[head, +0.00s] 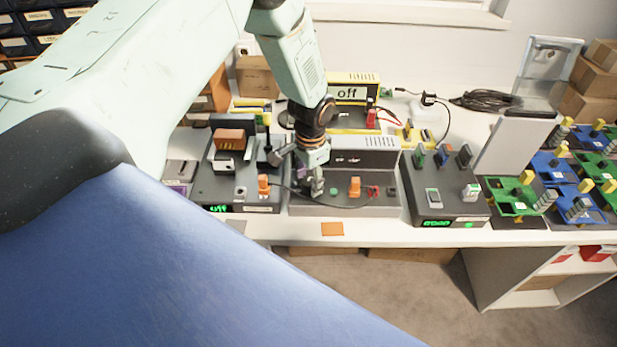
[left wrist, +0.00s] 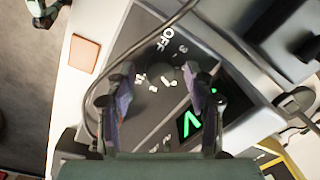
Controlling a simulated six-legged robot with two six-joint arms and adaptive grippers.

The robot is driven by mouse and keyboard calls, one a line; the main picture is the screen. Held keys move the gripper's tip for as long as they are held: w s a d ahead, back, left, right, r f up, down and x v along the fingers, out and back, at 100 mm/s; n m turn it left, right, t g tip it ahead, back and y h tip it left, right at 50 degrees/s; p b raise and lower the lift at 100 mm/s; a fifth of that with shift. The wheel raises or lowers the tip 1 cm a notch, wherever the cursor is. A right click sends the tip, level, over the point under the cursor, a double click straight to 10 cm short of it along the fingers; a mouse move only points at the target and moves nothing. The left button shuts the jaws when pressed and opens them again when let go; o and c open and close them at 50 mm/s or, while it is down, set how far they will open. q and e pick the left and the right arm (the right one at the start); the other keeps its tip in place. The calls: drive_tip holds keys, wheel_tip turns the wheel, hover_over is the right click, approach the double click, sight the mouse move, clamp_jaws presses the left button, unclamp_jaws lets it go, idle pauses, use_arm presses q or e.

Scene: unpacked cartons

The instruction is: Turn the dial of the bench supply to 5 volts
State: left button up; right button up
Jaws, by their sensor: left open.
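The bench supply (head: 375,206) is a dark grey sloped box with a light vented back, near the middle of the bench. My left gripper (head: 312,186) points down over the left part of its panel and hides the dial in the head view. In the left wrist view, my left gripper (left wrist: 162,98) is open. Its two fingers stand on either side of the dark dial (left wrist: 153,80). Contact and the pointer's setting cannot be told. White OFF lettering shows on the panel above, and a green display (left wrist: 190,122), partly hidden, shows a V. My right gripper is not in view.
Another device with a green display (head: 218,208) stands to the left, and a switch box (head: 440,190) to the right. A dark cable (left wrist: 140,42) crosses the supply's panel. An orange square (head: 332,229) lies at the bench's front edge. The yellow-framed unit (head: 350,92) behind reads off.

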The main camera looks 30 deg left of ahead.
use_arm(q)
drive_tip(key=shift+d, duration=0.1)
drive_tip(key=shift+c, duration=0.8)
drive_tip(key=c, duration=0.5)
clamp_jaws()
drive_tip(key=shift+w+r+n, duration=0.1)
drive_tip(key=shift+n, duration=0.4)
drive_tip(key=n+p, duration=0.1)
drive_tip(key=n, duration=0.2)
drive_tip(key=shift+p, duration=0.35)
drive_tip(key=shift+w+n+p, duration=0.1)
drive_tip(key=shift+n+p, duration=0.6)
drive_tip(key=shift+n, duration=1.7)
